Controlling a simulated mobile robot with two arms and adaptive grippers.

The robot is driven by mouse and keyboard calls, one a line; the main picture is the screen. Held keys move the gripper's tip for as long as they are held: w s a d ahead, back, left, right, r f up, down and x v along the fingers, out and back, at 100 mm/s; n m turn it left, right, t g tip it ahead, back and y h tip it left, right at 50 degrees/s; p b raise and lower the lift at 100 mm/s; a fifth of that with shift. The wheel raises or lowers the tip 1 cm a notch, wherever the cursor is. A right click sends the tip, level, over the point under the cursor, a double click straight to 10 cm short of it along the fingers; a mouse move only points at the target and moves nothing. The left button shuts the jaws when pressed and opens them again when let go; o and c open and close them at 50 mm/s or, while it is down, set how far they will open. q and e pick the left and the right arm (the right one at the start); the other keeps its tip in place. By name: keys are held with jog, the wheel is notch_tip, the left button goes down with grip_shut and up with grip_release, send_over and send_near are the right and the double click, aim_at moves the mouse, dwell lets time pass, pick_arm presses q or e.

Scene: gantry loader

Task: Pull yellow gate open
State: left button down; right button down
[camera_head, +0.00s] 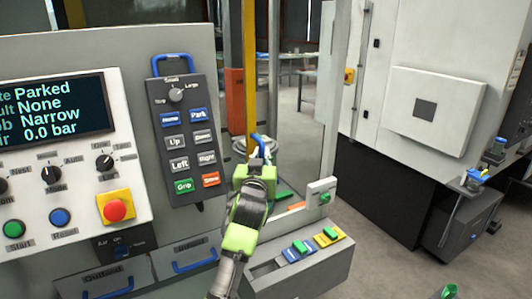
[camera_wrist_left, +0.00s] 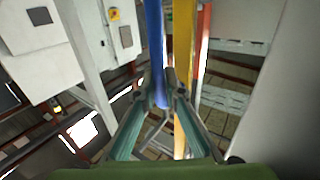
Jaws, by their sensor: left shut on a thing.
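The yellow gate (camera_head: 250,70) shows as a tall yellow upright beside a clear panel, right of the control panel. Its yellow post also shows in the left wrist view (camera_wrist_left: 183,50). A blue handle (camera_wrist_left: 154,40) stands alongside the post. My left gripper (camera_head: 257,150) is at the blue handle, low on the yellow upright. In the left wrist view, the fingers of this gripper (camera_wrist_left: 161,88) are shut on the handle's lower part. The gripper hides part of the handle in the head view. My right gripper is not recognisable in either view.
A control panel (camera_head: 60,170) with a red stop button (camera_head: 115,210) stands at the left. A grey pendant (camera_head: 185,135) hangs beside it. A ledge with coloured blocks (camera_head: 300,248) lies below right of the gripper. A white machine (camera_head: 425,60) stands at the right, with grey floor before it.

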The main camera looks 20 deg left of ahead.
pick_arm(q)
jog(key=shift+a+f, duration=0.1)
jog(key=shift+f, duration=0.05)
jog(key=c, duration=2.1)
grip_release()
jog(key=shift+w, duration=0.15)
jog(key=shift+s+d, duration=0.25)
jog(key=shift+s, duration=0.3)
jog(key=v, duration=1)
jog(key=shift+s, duration=0.4)
